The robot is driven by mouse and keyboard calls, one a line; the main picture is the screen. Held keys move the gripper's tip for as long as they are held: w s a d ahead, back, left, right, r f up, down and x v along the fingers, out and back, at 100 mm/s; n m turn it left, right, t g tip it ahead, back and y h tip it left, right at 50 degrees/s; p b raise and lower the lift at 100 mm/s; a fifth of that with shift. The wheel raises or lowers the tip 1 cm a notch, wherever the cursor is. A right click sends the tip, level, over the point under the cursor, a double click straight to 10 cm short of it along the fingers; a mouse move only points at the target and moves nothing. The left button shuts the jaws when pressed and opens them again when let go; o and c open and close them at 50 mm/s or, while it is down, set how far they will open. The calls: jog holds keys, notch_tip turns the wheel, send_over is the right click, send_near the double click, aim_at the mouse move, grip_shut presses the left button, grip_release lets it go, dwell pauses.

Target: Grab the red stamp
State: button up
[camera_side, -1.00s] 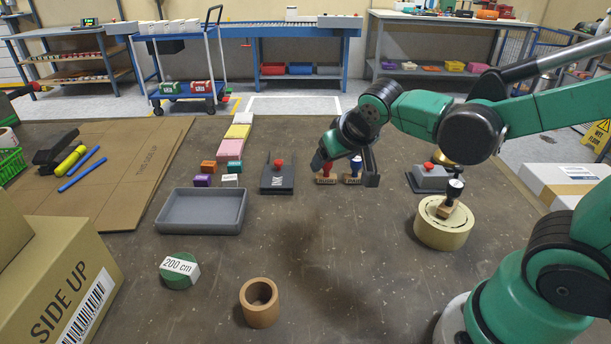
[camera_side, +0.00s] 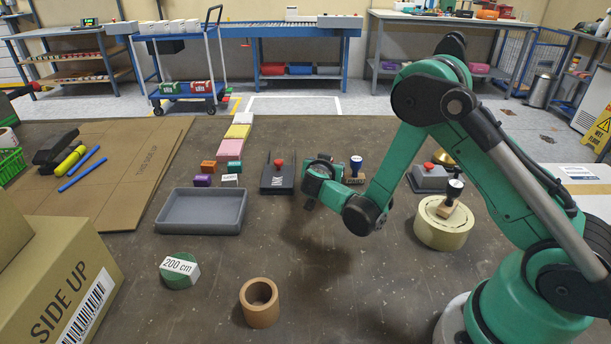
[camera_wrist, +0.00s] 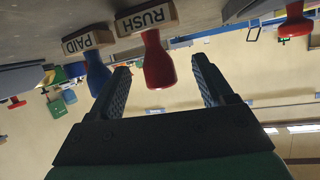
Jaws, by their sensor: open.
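The red stamp (camera_wrist: 157,62) has a wooden base marked RUSH and shows in the wrist view, where the picture is upside down. Its red handle appears in the gap between my two fingers, with space on both sides. My gripper (camera_wrist: 160,72) is open. In the side view my gripper (camera_side: 312,200) is low over the table and hides the red stamp. The blue stamp (camera_wrist: 97,72), marked PAID, is beside the red one, outside the fingers. It also shows in the side view (camera_side: 357,165), just right of my gripper.
A grey tray (camera_side: 200,228) lies farther left. A grey block with a red knob (camera_side: 430,178) and a tape roll (camera_side: 443,235) holding a stamp are right.

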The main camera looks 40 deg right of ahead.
jog(key=shift+x, duration=1.75)
grip_shut()
